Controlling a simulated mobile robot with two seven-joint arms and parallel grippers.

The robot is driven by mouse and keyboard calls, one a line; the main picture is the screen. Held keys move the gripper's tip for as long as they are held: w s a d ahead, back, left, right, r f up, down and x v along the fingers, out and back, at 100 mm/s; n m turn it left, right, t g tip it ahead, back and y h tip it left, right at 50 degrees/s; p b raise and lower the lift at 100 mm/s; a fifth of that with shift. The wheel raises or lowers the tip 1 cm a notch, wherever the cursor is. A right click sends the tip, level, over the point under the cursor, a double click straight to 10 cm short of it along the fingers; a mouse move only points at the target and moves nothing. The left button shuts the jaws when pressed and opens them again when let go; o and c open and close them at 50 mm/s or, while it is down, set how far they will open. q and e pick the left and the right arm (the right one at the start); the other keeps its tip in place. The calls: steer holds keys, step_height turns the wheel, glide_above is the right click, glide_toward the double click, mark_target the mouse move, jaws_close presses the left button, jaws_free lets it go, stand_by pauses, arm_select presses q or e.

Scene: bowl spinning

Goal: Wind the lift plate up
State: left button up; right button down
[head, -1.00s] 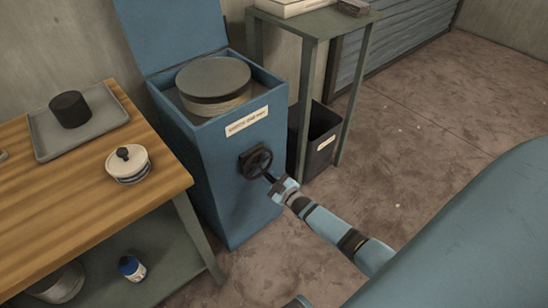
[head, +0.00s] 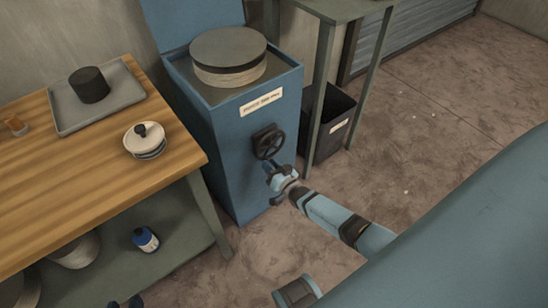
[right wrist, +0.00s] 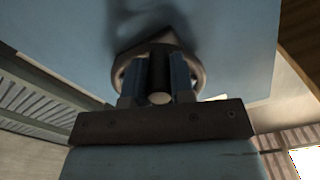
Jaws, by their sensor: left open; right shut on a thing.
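A blue cabinet (head: 250,150) with a raised lid has a round stack (head: 230,76) with a dark grey top standing in its open top. I cannot make out the lift plate apart from this stack. A dark handwheel (head: 268,141) is on the cabinet's front. My right gripper (head: 270,168) is shut on the wheel's crank handle, below the hub. In the right wrist view the handle (right wrist: 159,88) shows between the fingers, with the round wheel behind. My left gripper (head: 125,302) shows only its dark tips at the bottom edge, apart from everything, open.
A wooden bench (head: 90,190) at left bears a grey tray (head: 120,95) with a dark cylinder (head: 89,86), and a white lidded pot (head: 145,142). A blue bottle (head: 146,240) is on its lower shelf. A green-grey stand (head: 322,95) and a dark bin (head: 327,125) are right of the cabinet.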

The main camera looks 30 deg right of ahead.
mark_target(259, 155)
steer(key=m, duration=0.1)
steer(key=a+r+m, duration=0.1)
steer(key=shift+r+m, duration=0.15)
steer(key=shift+m, duration=0.25)
steer(key=m, duration=0.1)
steer(key=r+m+p, duration=0.1)
steer(key=shift+a+m, duration=0.4)
arm_select(q)
steer(key=shift+a, duration=0.1)
arm_select(e)
steer(key=shift+a+r+m, duration=0.15)
steer(key=shift+r+m, duration=0.35)
steer(key=shift+m, duration=0.5)
steer(key=shift+a+r+m, duration=0.1)
steer(key=shift+r+m, duration=0.35)
steer(key=shift+m, duration=0.55)
steer(key=c, duration=1)
jaws_free()
steer(key=shift+s, duration=0.1)
